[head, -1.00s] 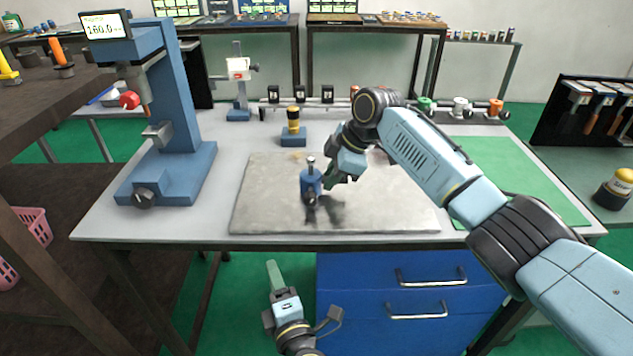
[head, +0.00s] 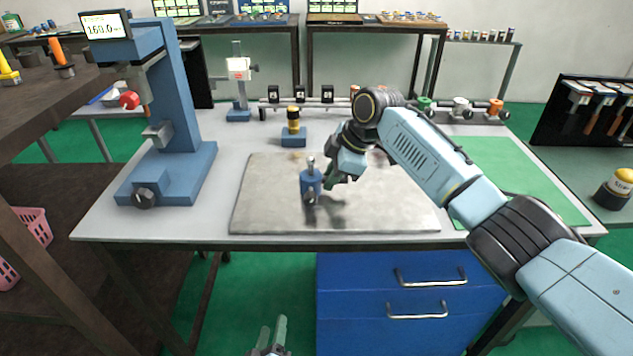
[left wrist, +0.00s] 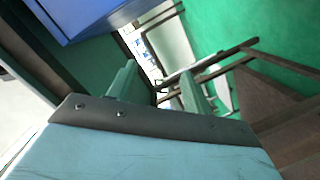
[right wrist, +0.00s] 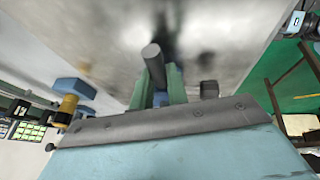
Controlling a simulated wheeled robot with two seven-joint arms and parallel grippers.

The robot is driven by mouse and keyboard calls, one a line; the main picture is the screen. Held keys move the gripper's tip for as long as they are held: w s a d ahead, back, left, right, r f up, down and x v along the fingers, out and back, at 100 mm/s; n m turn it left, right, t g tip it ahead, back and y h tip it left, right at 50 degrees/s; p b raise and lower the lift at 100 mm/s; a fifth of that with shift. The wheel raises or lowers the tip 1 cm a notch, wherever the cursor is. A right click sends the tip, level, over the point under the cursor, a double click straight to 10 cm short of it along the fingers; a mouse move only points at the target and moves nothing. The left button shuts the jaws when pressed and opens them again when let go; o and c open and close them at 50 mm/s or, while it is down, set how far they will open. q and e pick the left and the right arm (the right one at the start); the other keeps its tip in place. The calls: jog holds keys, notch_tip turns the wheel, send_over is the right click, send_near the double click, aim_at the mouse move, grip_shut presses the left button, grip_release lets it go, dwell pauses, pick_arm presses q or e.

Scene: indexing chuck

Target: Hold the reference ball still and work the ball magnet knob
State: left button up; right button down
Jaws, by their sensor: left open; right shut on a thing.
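The reference ball unit is a small blue body (head: 311,182) with a grey metal top (head: 311,162), standing upright on the grey stone plate (head: 265,205). A dark knob (head: 310,197) shows low on its front. My right gripper (head: 329,180) comes in from the right and is shut on the reference ball unit. In the right wrist view its fingers (right wrist: 160,85) close around the unit, and a dark knob (right wrist: 209,89) sticks out beside them. My left gripper (head: 273,330) is open and empty, low in front of the table. Its spread fingers (left wrist: 160,88) show in the left wrist view.
A tall blue stand with a display (head: 180,110) is at the table's left. A blue base with a yellow and black top (head: 293,130) stands behind the plate. Blue drawers (head: 410,290) lie under the table, right of my left gripper. The plate's left part is clear.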

pick_arm(q)
jog(key=shift+r, duration=0.1)
jog(key=shift+c, duration=0.3)
jog(key=m+t+y, duration=0.1)
jog(key=m+t, duration=0.1)
jog(key=m, duration=0.7)
send_near(310, 203)
jog(key=shift+w+d+r, duration=0.1)
jog(key=shift+w, duration=2.05)
jog(key=shift+w+d+r, duration=0.1)
jog(key=shift+w, duration=2.05)
